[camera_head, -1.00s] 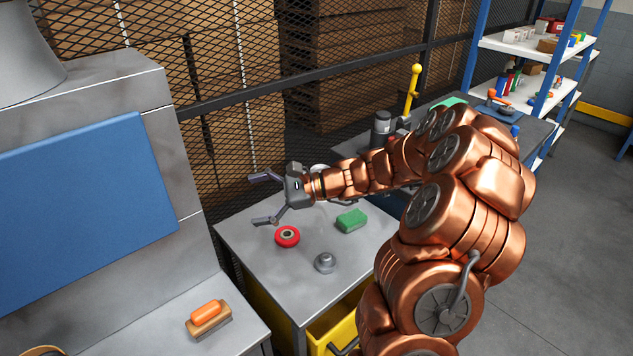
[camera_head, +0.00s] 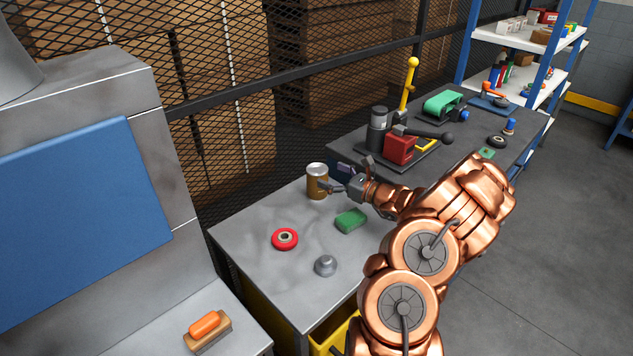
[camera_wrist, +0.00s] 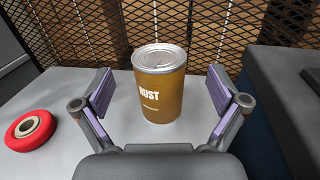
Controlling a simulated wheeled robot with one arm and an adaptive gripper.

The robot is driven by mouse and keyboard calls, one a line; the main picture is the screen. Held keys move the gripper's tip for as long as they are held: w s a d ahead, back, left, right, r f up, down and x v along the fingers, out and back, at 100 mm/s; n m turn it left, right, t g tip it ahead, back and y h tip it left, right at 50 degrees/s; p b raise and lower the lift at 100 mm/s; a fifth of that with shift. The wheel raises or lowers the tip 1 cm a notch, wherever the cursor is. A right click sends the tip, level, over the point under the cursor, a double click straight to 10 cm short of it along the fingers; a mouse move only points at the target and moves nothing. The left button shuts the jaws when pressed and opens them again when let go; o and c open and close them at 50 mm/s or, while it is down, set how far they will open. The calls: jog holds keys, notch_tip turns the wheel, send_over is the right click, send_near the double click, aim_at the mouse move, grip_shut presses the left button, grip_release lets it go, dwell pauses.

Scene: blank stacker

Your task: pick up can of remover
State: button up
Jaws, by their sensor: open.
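The can (camera_head: 316,182) is a brown-gold cylinder with a silver lid, standing upright near the back of the grey table. In the wrist view the can (camera_wrist: 159,88) shows the white word "RUST". My gripper (camera_head: 339,178) is low over the table, just right of the can. In the wrist view my gripper (camera_wrist: 160,95) is open, with a purple-padded finger on each side of the can. Gaps show between the can and both pads.
A red tape roll (camera_head: 285,239), a green sponge (camera_head: 351,220) and a grey metal knob-shaped piece (camera_head: 325,265) lie on the table. A mesh fence (camera_head: 270,120) stands behind. A dark bench (camera_head: 455,135) with a red-and-black machine (camera_head: 400,147) adjoins at the right.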

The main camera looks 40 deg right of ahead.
aim_at(309, 166)
jog(key=shift+p+x, duration=0.9)
jog(key=shift+x, duration=1.75)
jog(key=shift+f, duration=0.15)
jog(key=shift+c, duration=0.3)
jog(key=c, duration=1.5)
